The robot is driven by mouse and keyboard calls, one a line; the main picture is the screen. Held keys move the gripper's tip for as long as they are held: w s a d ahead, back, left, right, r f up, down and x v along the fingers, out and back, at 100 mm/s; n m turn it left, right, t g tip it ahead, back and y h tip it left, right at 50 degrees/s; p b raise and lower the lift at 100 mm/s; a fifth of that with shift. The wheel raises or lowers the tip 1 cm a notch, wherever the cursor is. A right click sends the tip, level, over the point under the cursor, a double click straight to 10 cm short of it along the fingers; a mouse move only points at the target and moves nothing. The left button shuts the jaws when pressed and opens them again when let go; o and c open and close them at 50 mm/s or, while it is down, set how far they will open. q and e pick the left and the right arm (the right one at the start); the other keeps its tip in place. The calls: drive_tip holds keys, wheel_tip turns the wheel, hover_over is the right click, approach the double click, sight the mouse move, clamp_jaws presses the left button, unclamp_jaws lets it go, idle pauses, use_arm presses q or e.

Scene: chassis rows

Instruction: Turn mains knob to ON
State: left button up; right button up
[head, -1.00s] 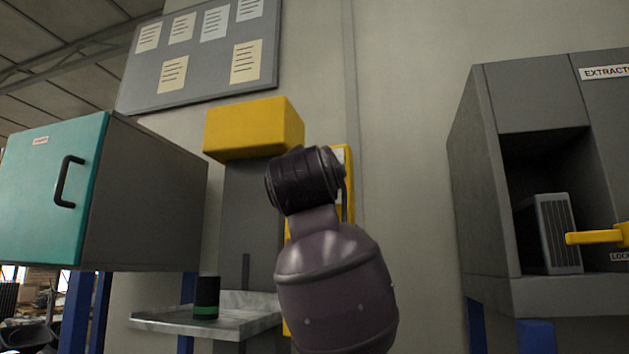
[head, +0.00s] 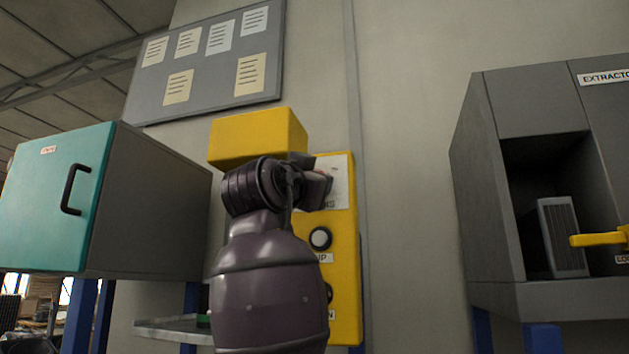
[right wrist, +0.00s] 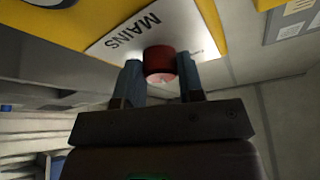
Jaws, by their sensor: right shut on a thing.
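The mains knob (right wrist: 160,62) is a red round knob on a white plate (right wrist: 150,30) marked MAINS, seen in the right wrist view. The plate sits on a yellow control panel (head: 343,275), whose upper part shows in the head view behind my right arm. My right gripper (right wrist: 159,80) is shut on the knob, one dark blue finger on each side of it. In the head view the right wrist hides the knob and most of the fingers. The knob's ON or OFF setting cannot be read. My left gripper is not in view.
Below the plate are a white round button (head: 320,238) and a dark button, partly hidden. A yellow box (head: 255,137) stands close behind my wrist. A teal-doored cabinet (head: 50,200) is at left, a grey extractor unit (head: 490,200) at right. Bare wall lies right of the panel.

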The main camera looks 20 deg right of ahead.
drive_tip(key=m+g+p, duration=0.1)
drive_tip(key=m, duration=0.2)
drive_tip(key=m+g+h, duration=0.1)
drive_tip(key=m+g, duration=0.1)
drive_tip(key=m, duration=0.1)
drive_tip(key=shift+a+r+m+p, duration=0.15)
drive_tip(key=shift+m+p, duration=0.2)
drive_tip(key=shift+m, duration=0.35)
drive_tip(key=o, duration=0.9)
